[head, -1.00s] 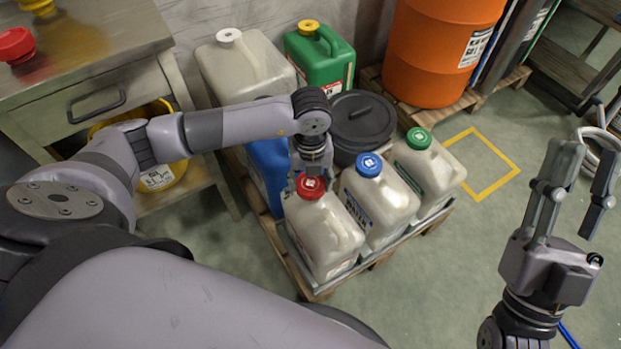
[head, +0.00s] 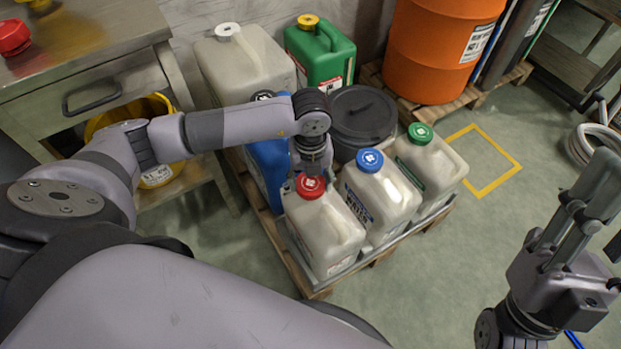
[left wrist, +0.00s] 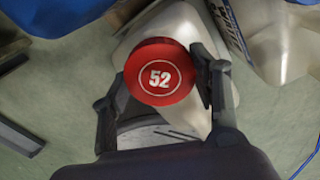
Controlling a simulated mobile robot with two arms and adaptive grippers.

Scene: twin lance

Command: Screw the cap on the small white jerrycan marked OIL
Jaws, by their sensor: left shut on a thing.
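A white jerrycan (head: 325,235) with a red cap (head: 311,188) stands at the front of a pallet tray; I cannot read an OIL mark on it. My left gripper (head: 310,174) points down over it and is shut on the red cap, which sits at the can's neck. In the left wrist view the red cap (left wrist: 160,72) shows the number 52, with the fingers on either side and the white can (left wrist: 180,35) beneath. How far the cap is threaded is hidden. My right gripper (head: 608,205) is open and empty at the right edge, partly cut off.
White jerrycans with a blue cap (head: 370,160) and a green cap (head: 420,133) stand close beside it. A blue can (head: 270,165), a black lidded tub (head: 360,122) and a green can (head: 322,55) stand behind.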

